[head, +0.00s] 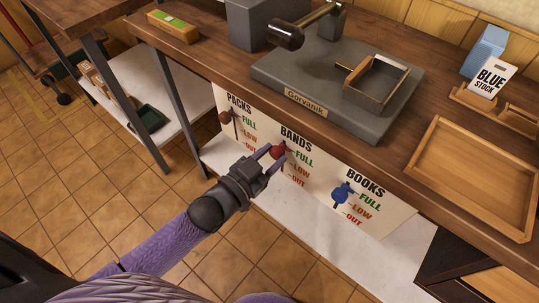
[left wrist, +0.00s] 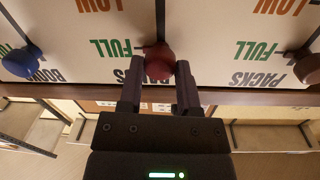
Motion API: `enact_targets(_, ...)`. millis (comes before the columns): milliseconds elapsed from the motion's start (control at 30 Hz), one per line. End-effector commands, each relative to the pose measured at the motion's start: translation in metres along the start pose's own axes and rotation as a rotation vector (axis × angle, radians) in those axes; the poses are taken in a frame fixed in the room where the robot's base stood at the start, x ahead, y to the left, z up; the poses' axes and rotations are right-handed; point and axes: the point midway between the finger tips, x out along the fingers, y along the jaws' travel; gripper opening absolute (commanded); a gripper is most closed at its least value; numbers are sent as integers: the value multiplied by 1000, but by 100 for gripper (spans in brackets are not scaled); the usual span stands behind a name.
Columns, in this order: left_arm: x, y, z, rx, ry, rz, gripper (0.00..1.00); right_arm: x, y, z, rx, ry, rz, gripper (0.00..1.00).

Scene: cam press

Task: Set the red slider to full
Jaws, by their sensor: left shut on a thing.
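The red slider knob (head: 277,152) is on the white panel under the front of the bench, in the middle column labelled BANDS. In the left wrist view the red knob (left wrist: 160,62) sits high in its slot, level with the green FULL label and just by the BANDS heading; that view is upside down. My left gripper (head: 274,159) is shut on the red knob, one finger on each side. The fingers hide part of the knob in the head view. My right gripper is not in view.
A brown knob (head: 225,116) under PACKS and a blue knob (head: 342,192) under BOOKS flank the red one. The blue knob is lower than FULL in neither view clearly. A grey press (head: 310,85) and a wooden tray (head: 475,175) stand on the bench above.

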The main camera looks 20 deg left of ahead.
Motion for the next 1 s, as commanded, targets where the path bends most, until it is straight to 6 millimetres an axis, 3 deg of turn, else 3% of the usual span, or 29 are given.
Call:
enact_targets(100,2,-1,-6,2,21,-1,0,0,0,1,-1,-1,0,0)
enact_targets(133,2,-1,-6,2,21,-1,45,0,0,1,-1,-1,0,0)
enact_targets(300,2,-1,-5,2,17,-1,79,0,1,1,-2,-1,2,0)
enact_targets(633,-5,-1,-4,2,11,-1,79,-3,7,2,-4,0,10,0)
enact_targets(1000,-87,-1,-4,2,12,-1,79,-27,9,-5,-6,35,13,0)
